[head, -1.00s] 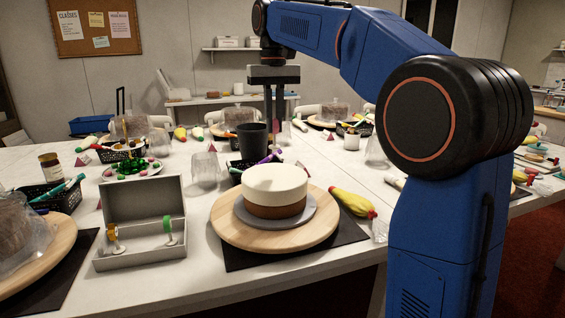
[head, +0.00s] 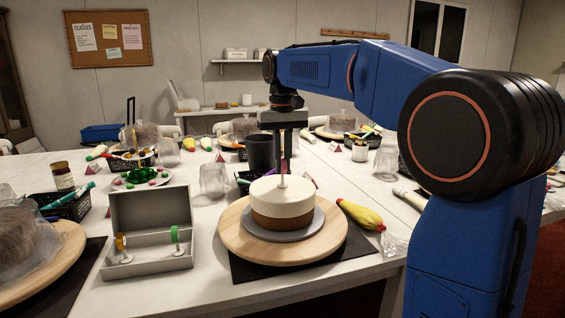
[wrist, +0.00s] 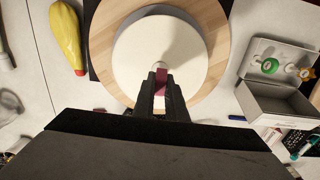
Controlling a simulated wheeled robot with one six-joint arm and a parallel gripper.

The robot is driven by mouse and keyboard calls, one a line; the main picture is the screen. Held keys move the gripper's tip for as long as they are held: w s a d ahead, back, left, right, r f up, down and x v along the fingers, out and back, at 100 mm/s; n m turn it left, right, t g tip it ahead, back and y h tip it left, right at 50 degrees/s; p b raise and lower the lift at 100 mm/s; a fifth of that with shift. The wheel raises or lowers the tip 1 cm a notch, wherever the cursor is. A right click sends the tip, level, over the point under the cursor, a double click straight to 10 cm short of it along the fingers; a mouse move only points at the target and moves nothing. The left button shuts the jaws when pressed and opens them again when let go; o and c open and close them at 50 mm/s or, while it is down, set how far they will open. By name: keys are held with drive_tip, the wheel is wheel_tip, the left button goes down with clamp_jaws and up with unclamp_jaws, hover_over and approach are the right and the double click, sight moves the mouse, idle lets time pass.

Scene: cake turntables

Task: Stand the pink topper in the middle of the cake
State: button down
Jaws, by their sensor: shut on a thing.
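The cake (head: 283,211), white above and brown below, stands on a grey board (head: 318,224) on the round wooden turntable (head: 232,238). It also shows in the wrist view (wrist: 135,55). My gripper (head: 284,166) is over the cake, pointing down. In the wrist view my gripper (wrist: 161,98) is shut on the pink topper (wrist: 162,84), which is mostly hidden between the fingers. The topper's pale stem (head: 282,182) hangs upright below the fingers, its lower end near the middle of the cake top. I cannot tell whether it touches.
An open grey box (head: 150,262) at the left holds an orange topper (head: 121,243) and a green topper (head: 175,235). A black cup (head: 260,153) stands behind the cake. A yellow piping bag (head: 360,214) lies right of the turntable.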

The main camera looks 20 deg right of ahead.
drive_tip(key=shift+f, duration=0.1)
drive_tip(key=c, duration=1.8)
unclamp_jaws()
wheel_tip(320, 180, up, 12)
drive_tip(key=s+d+f+t, duration=0.2)
drive_tip(key=s+d+f, duration=0.1)
drive_tip(key=s+f, duration=1.3)
drive_tip(key=s+d+f+t, duration=0.2)
drive_tip(key=s+d+f, duration=0.2)
drive_tip(key=s+f, duration=1.3)
drive_tip(key=shift+s+f+t, duration=0.2)
drive_tip(key=shift+f+t, duration=0.1)
drive_tip(key=shift+t, duration=0.1)
